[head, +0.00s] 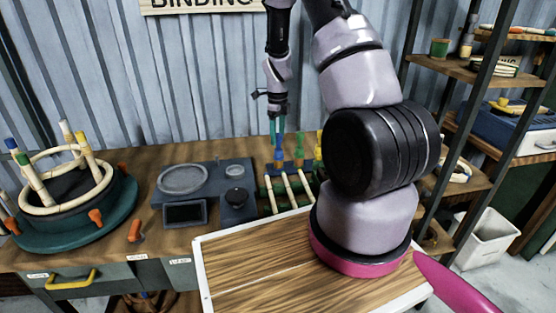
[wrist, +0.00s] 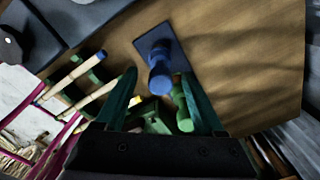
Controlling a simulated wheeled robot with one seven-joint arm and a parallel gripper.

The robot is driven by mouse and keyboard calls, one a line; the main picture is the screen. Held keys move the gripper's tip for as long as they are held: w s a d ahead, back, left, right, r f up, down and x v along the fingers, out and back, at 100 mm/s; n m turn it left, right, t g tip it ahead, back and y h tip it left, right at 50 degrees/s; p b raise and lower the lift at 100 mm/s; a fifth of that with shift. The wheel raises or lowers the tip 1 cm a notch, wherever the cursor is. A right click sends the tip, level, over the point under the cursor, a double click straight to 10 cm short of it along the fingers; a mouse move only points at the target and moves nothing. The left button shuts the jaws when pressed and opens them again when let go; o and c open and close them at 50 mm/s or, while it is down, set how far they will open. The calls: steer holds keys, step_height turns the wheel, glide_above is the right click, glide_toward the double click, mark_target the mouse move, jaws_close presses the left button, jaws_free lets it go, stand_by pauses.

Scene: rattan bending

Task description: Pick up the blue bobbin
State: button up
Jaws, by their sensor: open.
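The blue bobbin (wrist: 160,76) stands upright on a small dark blue square base on the wooden bench. It also shows in the head view (head: 278,156), directly below my gripper (head: 278,130). In the wrist view my gripper (wrist: 158,74) is open, with one teal finger on each side of the bobbin's top as seen from above. The fingertips look to be above the bobbin, apart from it; the exact gap is hard to tell. Nothing is held.
A green bobbin (wrist: 182,108) stands close beside the blue one, near the right finger. A yellow bobbin (head: 318,146) is further right. Pale rods (head: 286,190) lie in a green rack in front. A grey scale (head: 184,180) sits left. Bare bench lies behind the blue bobbin.

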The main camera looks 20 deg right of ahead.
mark_target(278, 156)
step_height(278, 156, down, 5)
steer(key=shift+d+f, duration=0.1)
steer(key=shift+f, duration=0.1)
jaws_close()
stand_by(1.5)
